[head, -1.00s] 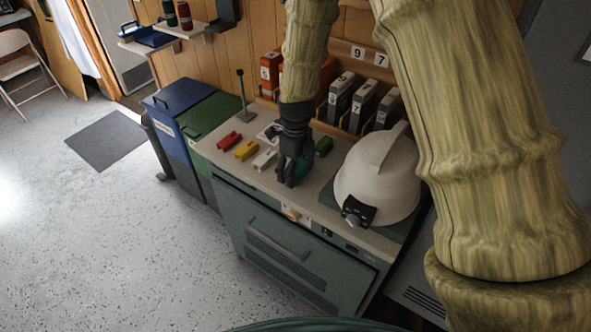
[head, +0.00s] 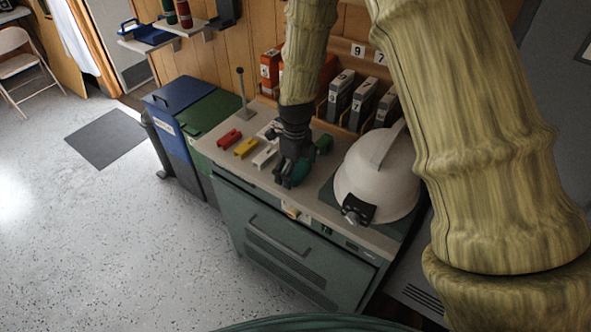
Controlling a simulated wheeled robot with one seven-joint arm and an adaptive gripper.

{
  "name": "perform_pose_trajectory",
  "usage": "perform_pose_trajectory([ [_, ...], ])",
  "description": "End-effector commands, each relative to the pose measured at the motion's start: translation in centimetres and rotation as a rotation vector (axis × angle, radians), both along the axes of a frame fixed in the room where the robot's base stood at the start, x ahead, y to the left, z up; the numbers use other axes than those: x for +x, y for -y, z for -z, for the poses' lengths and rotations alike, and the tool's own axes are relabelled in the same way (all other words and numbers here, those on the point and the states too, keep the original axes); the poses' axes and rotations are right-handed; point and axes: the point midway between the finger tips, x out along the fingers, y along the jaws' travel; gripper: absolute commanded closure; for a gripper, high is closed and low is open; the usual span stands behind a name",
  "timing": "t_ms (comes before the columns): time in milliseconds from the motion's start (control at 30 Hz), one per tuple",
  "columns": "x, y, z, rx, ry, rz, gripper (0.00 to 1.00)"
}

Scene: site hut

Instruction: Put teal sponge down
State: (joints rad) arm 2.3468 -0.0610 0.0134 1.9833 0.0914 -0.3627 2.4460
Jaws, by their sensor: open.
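My gripper (head: 288,180) points down over the counter top (head: 318,190), between the pale block and the white hard hat. The teal sponge (head: 301,173) shows as a small teal patch at the gripper's fingers, mostly hidden by them. The gripper is open. I cannot tell whether the sponge touches the fingers, or whether it rests fully on the counter.
Red (head: 230,138), yellow (head: 246,148) and pale (head: 265,157) blocks lie left of my gripper; a green block (head: 323,143) is behind it. The white hard hat (head: 375,175) stands close on the right. Binders (head: 340,95) line the back. An upright lever (head: 242,92) stands back left.

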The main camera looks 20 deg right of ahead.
Motion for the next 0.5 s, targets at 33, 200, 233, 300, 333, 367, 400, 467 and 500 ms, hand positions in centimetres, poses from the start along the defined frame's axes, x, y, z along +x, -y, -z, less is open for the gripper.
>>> perform_pose_trajectory([
  [33, 0.0, 0.0, -0.1, 0.0, 0.0, 0.0, 0.0],
  [200, 0.1, 0.0, -1.0, -0.001, 0.002, 0.0, 0.0],
  [233, 0.1, 0.0, -1.2, -0.001, 0.002, 0.0, 0.0],
  [300, 0.1, 0.0, -2.0, 0.0, 0.003, 0.001, 0.0],
  [333, 0.1, 0.0, -2.3, -0.001, 0.003, 0.001, 0.0],
  [367, 0.0, 0.0, -2.7, 0.0, 0.003, 0.001, 0.0],
  [400, 0.1, 0.0, -3.2, -0.001, 0.002, 0.0, 0.0],
  [467, 0.1, 0.0, -4.0, -0.001, 0.003, 0.0, 0.0],
  [500, 0.0, 0.0, -4.5, -0.001, 0.002, 0.0, 0.0],
])
